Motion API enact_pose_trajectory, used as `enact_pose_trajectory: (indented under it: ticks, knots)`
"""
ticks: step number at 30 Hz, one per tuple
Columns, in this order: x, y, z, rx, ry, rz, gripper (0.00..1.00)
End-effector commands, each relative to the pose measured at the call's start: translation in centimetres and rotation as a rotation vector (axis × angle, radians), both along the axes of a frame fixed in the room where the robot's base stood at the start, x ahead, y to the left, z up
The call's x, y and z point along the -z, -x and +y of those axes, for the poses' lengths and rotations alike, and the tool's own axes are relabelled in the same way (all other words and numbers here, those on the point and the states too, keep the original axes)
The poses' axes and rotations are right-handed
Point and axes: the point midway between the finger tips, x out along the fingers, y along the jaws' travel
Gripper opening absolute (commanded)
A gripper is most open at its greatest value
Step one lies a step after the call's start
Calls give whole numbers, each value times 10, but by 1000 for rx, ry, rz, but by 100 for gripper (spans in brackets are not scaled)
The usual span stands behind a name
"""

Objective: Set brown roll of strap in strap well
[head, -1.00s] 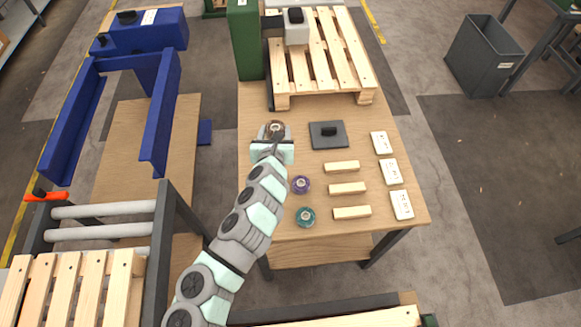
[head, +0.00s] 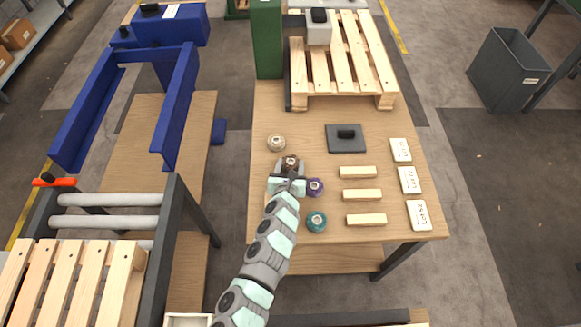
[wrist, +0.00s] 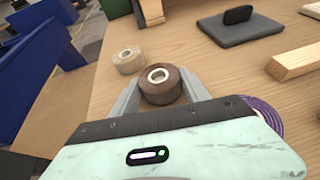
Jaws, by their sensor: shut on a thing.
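The brown roll of strap (head: 290,163) is between the fingers of my gripper (head: 289,170), at the left side of the wooden worktable. In the wrist view the brown roll (wrist: 160,84) lies flat, hole upward, with a grey finger on each side; my gripper (wrist: 168,98) is shut on it. I cannot tell whether it touches the table. A tan roll (head: 277,143) sits just beyond it, apart. I cannot tell for sure which thing is the strap well; a pale-rimmed box (head: 188,320) shows partly at the bottom edge.
A purple roll (head: 315,187) is close to the right of my gripper, and a teal roll (head: 316,221) is nearer. Wooden blocks (head: 362,194), a dark plate with a handle (head: 346,138) and white cards (head: 409,180) lie further right. A pallet (head: 345,65) and green post (head: 267,40) stand behind.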

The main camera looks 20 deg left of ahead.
Motion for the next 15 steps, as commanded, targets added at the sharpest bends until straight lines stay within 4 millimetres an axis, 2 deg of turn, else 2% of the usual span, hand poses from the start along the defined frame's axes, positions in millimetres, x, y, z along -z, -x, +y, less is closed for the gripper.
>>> enact_pose_trajectory:
  ticks: [11,12,15]
  knots:
    - [7,-1,-1,2,-1,-2,7]
    - [6,-1,-1,2,0,-2,56]
    - [6,-1,-1,2,0,-2,64]
